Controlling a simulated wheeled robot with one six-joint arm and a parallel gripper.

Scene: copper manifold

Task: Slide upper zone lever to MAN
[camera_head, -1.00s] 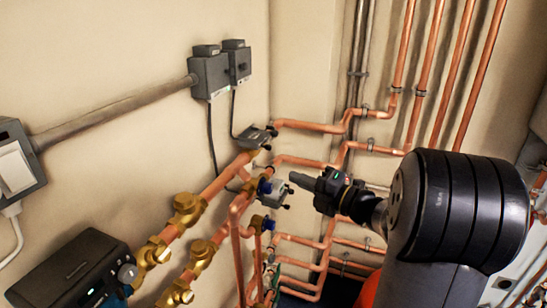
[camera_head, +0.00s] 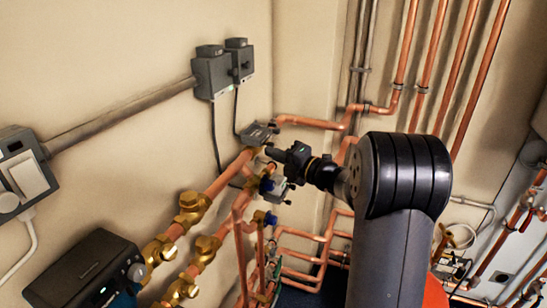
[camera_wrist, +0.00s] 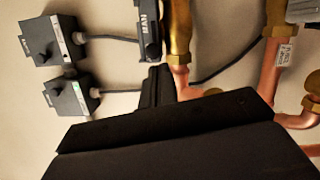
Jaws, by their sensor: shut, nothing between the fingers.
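The upper zone valve head (camera_head: 258,134) is a dark grey box on the upper copper pipe in the head view. In the wrist view it is the dark block (camera_wrist: 150,28) at top centre, with MAN lettering on its face. My gripper (camera_head: 270,152) is just below and right of it in the head view, shut and empty. In the wrist view my fingertips (camera_wrist: 157,78) lie close under the block; I cannot tell if they touch it. The lever itself is not clearly distinguishable. A lower, lighter grey valve head (camera_head: 277,186) sits below my gripper.
Two grey wall boxes (camera_head: 222,72) with cables are up left; they show in the wrist view (camera_wrist: 60,42) too. Brass fittings (camera_head: 192,207) and copper pipes (camera_head: 300,121) crowd around the valves. A dark controller box (camera_head: 85,272) is at lower left.

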